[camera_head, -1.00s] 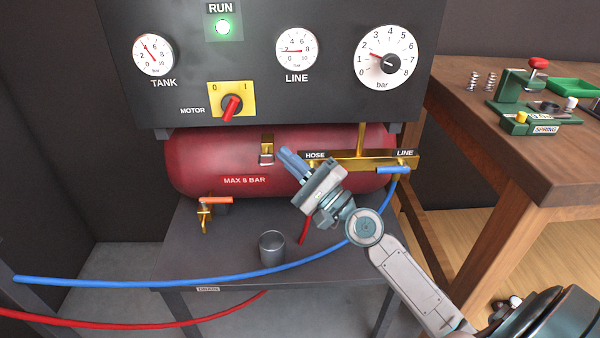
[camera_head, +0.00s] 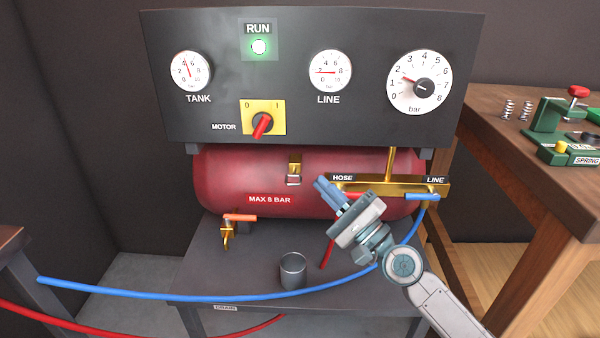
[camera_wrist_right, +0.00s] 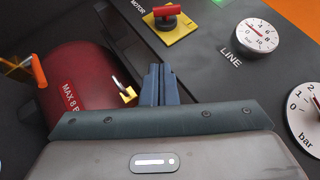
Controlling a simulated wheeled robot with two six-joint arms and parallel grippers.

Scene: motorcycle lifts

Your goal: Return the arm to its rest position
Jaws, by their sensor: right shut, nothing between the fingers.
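My right gripper (camera_head: 328,190) is shut and empty in the head view. It is in front of the red tank (camera_head: 225,180), just left of and below the HOSE label (camera_head: 343,178). Its two blue-grey fingers also show together in the right wrist view (camera_wrist_right: 159,84), pointing toward the compressor panel. My right arm (camera_head: 405,265) comes in from the lower right and covers part of the blue hose and the manifold. My left gripper is not in view.
The dark gauge panel (camera_head: 200,125) stands above the tank, with a green RUN lamp (camera_head: 259,46) and a red motor switch (camera_head: 262,124). A grey cup (camera_head: 293,270) stands on the shelf. A blue hose (camera_head: 150,292) crosses in front. A wooden bench (camera_head: 500,150) stands at right.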

